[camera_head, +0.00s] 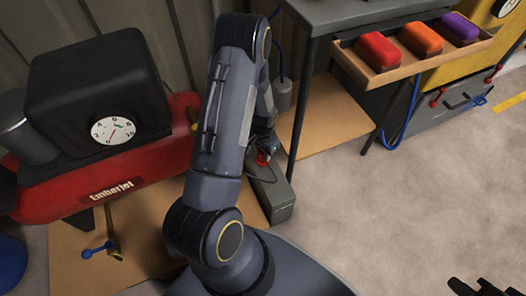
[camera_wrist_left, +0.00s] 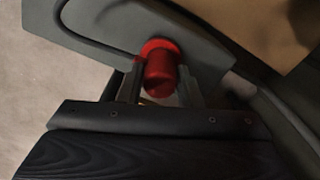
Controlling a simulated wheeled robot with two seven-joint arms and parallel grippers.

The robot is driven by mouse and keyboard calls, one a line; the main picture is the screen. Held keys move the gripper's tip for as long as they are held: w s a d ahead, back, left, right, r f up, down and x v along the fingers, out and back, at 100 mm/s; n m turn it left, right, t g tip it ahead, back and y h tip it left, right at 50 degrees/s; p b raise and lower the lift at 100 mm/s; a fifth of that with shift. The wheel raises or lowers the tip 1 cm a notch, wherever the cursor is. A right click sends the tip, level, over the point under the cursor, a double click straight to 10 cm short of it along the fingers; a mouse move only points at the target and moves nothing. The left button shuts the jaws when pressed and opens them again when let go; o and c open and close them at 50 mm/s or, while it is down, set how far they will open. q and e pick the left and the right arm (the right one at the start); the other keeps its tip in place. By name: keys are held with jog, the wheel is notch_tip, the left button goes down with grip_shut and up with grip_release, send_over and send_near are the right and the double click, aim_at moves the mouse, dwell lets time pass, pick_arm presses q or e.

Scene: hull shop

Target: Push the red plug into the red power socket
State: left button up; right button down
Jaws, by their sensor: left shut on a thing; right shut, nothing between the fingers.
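The red plug (camera_wrist_left: 160,76) is a short red cylinder between the two fingers of my left gripper (camera_wrist_left: 162,90), which is shut on it. In the left wrist view it lines up with a red ring, seemingly the red power socket (camera_wrist_left: 158,46), on the face of a grey box (camera_wrist_left: 205,50). The plug overlaps the ring; how deep it sits I cannot tell. In the head view only a small red patch (camera_head: 262,158) shows at my left gripper (camera_head: 262,145), beside the grey box (camera_head: 277,205). My right gripper (camera_head: 480,287) is shut and empty at the bottom right corner.
A red compressor (camera_head: 50,195) with a black housing and gauge stands left of my left arm. A table leg (camera_head: 302,110) is close to the grey box's right. A wooden tray (camera_head: 405,72) holds red, orange and purple cases. Floor at right is clear.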

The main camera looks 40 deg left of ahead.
pick_arm(q)
jog(key=shift+f+b, duration=0.45)
jog(key=shift+f, duration=0.1)
jog(key=o, duration=1)
notch_tip(320, 180, up, 7)
jog(key=p, duration=0.3)
jog(key=shift+r, duration=0.4)
